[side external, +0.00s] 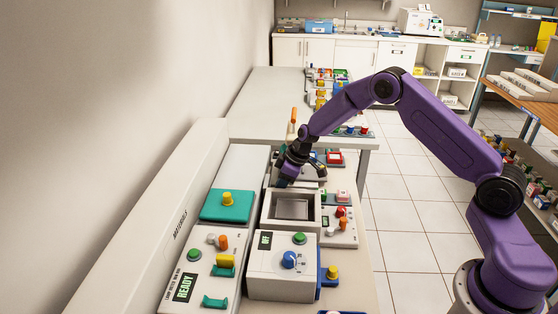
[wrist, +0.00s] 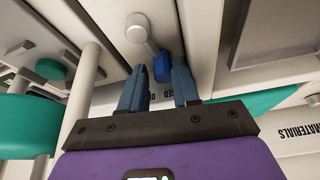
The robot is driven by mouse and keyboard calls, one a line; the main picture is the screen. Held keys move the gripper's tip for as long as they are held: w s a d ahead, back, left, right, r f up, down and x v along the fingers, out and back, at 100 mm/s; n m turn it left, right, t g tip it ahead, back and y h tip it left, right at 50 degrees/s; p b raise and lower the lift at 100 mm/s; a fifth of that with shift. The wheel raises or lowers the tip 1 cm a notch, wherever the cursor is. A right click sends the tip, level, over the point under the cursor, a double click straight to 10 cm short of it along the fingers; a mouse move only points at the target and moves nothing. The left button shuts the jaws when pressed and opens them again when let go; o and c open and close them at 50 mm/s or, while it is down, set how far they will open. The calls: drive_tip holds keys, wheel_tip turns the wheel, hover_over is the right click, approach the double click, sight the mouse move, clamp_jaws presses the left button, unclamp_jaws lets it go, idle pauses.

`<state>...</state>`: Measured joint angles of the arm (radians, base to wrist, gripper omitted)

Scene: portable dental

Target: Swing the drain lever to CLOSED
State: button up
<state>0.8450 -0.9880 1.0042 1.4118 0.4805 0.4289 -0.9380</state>
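In the wrist view the drain lever (wrist: 150,47) has a round grey hub at the top and a short arm ending in a blue grip (wrist: 162,68). The blue grip is at the fingertips, between them in the picture. My gripper (wrist: 160,72) is open, with visible gaps beside the grip. I cannot tell whether either finger touches it. Dark lettering beside the grip is partly hidden by the fingers; only its end, "ED", reads clearly. In the side view my gripper (side external: 281,183) points down at the rear left of a grey box with a square basin (side external: 292,209), hiding the lever.
A teal block with a yellow knob (side external: 227,205) stands left of the basin box. In front is a white unit with a blue dial (side external: 289,260). A panel with red and orange controls (side external: 340,226) lies to the right. A long pale housing (side external: 165,230) runs along the wall.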

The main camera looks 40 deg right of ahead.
drive_tip(key=shift+w+d+m+t+h, duration=0.2)
drive_tip(key=shift+w+m+h, duration=0.1)
drive_tip(key=shift+m, duration=0.55)
drive_tip(key=shift+w+d+m+t+h, duration=0.2)
drive_tip(key=shift+m+h, duration=0.1)
drive_tip(key=shift+m, duration=0.55)
drive_tip(key=v, duration=1.7)
drive_tip(key=s+a+r+m+h, duration=0.2)
drive_tip(key=a+m, duration=0.3)
drive_tip(key=a, duration=0.6)
drive_tip(key=shift+s+r+m+g+h, duration=0.3)
drive_tip(key=shift+s+m+g, duration=0.1)
drive_tip(key=shift+s, duration=0.15)
drive_tip(key=w+d+m+g+y, duration=0.1)
drive_tip(key=w+d+m+g, duration=0.3)
drive_tip(key=w+d, duration=0.45)
drive_tip(key=shift+m+t, duration=0.3)
drive_tip(key=shift+m, duration=0.4)
drive_tip(key=f, duration=1.7)
drive_tip(key=shift+w+a+f, duration=0.2)
drive_tip(key=shift+w+f, duration=0.05)
drive_tip(key=shift+w, duration=0.15)
